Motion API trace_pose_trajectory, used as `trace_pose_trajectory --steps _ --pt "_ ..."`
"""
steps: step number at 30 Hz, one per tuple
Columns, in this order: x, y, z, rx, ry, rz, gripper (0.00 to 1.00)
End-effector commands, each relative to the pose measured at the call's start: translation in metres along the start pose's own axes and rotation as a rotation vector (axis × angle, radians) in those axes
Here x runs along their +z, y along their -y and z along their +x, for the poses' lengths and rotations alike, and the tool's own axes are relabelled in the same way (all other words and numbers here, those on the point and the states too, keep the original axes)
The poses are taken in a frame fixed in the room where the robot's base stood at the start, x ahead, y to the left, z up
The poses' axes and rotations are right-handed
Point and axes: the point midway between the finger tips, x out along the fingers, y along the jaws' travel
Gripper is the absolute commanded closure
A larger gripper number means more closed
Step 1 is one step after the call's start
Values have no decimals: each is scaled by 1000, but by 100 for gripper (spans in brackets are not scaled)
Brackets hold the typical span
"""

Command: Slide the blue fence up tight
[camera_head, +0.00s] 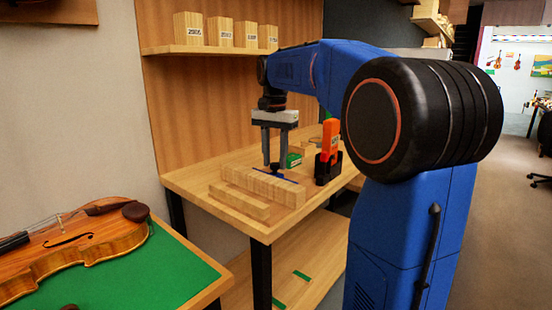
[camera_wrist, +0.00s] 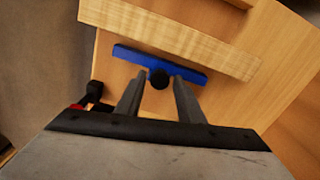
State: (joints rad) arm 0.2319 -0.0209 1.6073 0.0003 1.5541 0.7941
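The blue fence (camera_wrist: 133,54) is a flat bar with a round black knob (camera_wrist: 159,78). In the wrist view it lies close beside a long pale wooden block (camera_wrist: 180,39), roughly parallel, with a narrow strip of bench between them. In the head view only part of the fence (camera_head: 291,180) shows behind the block (camera_head: 262,185). My gripper (camera_wrist: 160,77) is low over the fence with one finger on each side of the knob. The fingers look apart, with small gaps to the knob. My gripper also shows from the side in the head view (camera_head: 275,165).
A second, lower wooden strip (camera_head: 239,202) lies along the near side of the block. An orange tool in a black holder (camera_head: 328,153) and a green item (camera_head: 294,160) stand close to my gripper. A violin (camera_head: 90,243) lies on a green surface at the left.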

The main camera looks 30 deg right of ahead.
Motion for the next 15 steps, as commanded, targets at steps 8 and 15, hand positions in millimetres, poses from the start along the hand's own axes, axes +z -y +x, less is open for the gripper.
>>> trace_pose_trajectory --steps 8,15 --pt "0 0 0 1 0 0 57" --pt "-1 0 -14 0 -1 0 57"
